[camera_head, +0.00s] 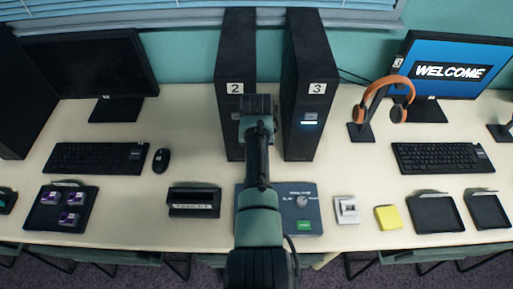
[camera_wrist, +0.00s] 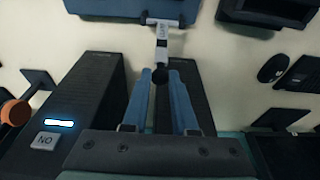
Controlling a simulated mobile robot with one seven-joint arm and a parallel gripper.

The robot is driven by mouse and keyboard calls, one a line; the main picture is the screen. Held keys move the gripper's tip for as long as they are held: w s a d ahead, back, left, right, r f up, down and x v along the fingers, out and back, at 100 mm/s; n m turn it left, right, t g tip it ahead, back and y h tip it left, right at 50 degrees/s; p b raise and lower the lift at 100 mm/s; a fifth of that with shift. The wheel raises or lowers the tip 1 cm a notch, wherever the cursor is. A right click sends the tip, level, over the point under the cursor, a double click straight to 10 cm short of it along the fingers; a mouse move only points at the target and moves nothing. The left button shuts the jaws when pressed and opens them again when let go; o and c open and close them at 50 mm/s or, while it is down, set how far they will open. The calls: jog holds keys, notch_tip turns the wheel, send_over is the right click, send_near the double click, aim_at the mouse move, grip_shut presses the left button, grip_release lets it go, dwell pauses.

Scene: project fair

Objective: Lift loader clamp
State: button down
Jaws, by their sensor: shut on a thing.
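The loader clamp (camera_wrist: 162,38) shows in the wrist view as a pale lever with a dark knob at its end. Its crosspiece meets the edge of a blue-grey loader base (camera_wrist: 115,8). My gripper (camera_wrist: 162,74) is shut on the knob end, with a blue finger on either side. I cannot tell the lever's exact tilt. In the head view the loader base (camera_head: 275,218) lies at the front of the table with a dial and a green button. My arm covers part of the base and hides the clamp there.
Black towers 2 (camera_head: 233,70) and 3 (camera_head: 308,70) stand close on both sides of my gripper. A black box (camera_head: 193,202) sits left of the base. A small white device (camera_head: 347,209) and a yellow block (camera_head: 388,217) sit right. Headphones (camera_head: 382,90) hang on a stand.

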jog(key=shift+w+r, duration=0.25)
jog(key=c, duration=1)
grip_release()
jog(key=shift+c, duration=0.2)
jog(key=o, duration=0.4)
jog(key=shift+s+f, duration=0.1)
jog(key=shift+f, duration=0.05)
jog(key=shift+c, duration=0.2)
jog(key=v, duration=1.3)
jog(key=shift+s, duration=0.1)
